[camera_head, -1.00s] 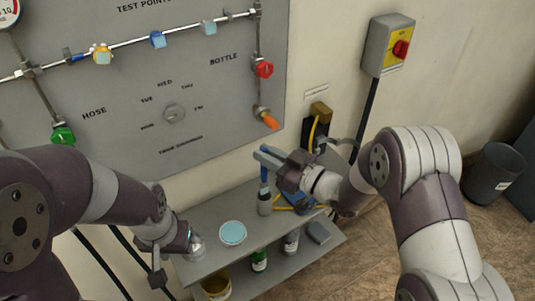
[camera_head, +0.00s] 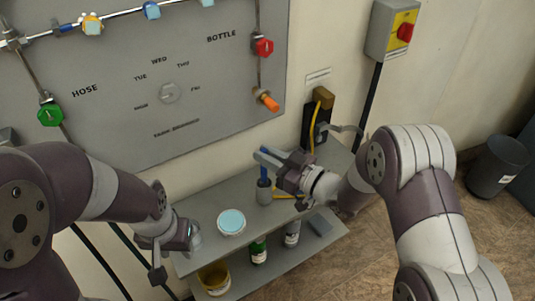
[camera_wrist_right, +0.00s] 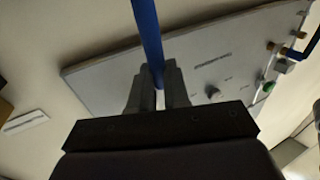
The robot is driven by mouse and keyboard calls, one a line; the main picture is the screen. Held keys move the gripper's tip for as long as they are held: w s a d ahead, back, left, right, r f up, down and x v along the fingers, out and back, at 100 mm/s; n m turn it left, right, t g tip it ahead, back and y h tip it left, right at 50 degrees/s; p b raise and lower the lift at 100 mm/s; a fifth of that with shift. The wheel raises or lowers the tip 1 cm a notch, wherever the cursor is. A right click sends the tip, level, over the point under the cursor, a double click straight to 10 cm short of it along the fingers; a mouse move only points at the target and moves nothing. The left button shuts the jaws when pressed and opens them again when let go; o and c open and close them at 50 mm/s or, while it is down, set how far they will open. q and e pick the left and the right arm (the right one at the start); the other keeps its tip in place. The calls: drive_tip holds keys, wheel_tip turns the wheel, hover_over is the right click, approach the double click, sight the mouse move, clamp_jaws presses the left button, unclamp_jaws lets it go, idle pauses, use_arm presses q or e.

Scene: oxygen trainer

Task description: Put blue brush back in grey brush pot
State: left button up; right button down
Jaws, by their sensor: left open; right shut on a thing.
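The blue brush (camera_head: 263,168) stands about upright over the grey brush pot (camera_head: 264,192) on the upper shelf, and its lower end appears to be inside the pot's mouth. My right gripper (camera_head: 268,157) is shut on the brush's handle, just above the pot. In the right wrist view the blue handle (camera_wrist_right: 147,40) runs up from between the fingers (camera_wrist_right: 158,88). My left gripper (camera_head: 191,238) is open near the shelf's left end, beside a clear glass-like object that it partly covers.
A tub with a light blue top (camera_head: 231,222) stands on the upper shelf (camera_head: 200,205) between the grippers. A green bottle (camera_head: 258,250), a grey bottle (camera_head: 291,235) and a yellow pot (camera_head: 214,279) are on the lower shelf. The panel (camera_head: 120,130) rises behind.

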drive_tip(key=c, duration=1)
unclamp_jaws()
drive_tip(key=shift+f, duration=0.1)
drive_tip(key=v, duration=1.2)
drive_tip(key=shift+s+d+b, duration=0.25)
drive_tip(key=shift+b, duration=0.15)
